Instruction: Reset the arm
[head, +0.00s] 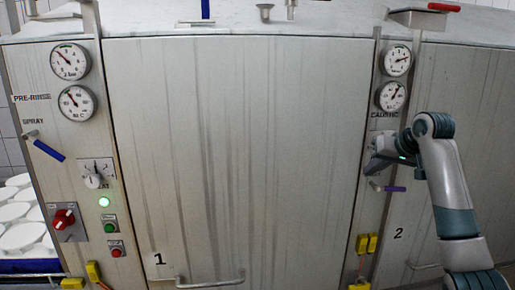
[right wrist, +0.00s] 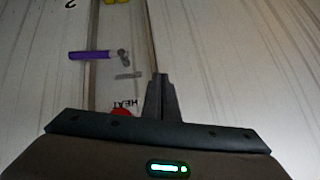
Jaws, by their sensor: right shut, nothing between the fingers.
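My right gripper (head: 373,167) is at the right control strip of the steel cabinet, below the two right gauges. In the right wrist view its fingers (right wrist: 160,84) are together with nothing between them. A lever with a purple handle (head: 394,189) sits just below the gripper in the head view. The purple handle (right wrist: 90,55) also shows in the right wrist view, apart from the fingers. My left gripper is not in view.
The steel cabinet door (head: 235,150) marked 1 fills the middle. The left strip has gauges (head: 70,62), a blue-handled lever (head: 48,150), a red knob (head: 64,219) and a lit green lamp (head: 104,202). White moulds (head: 22,236) lie at far left.

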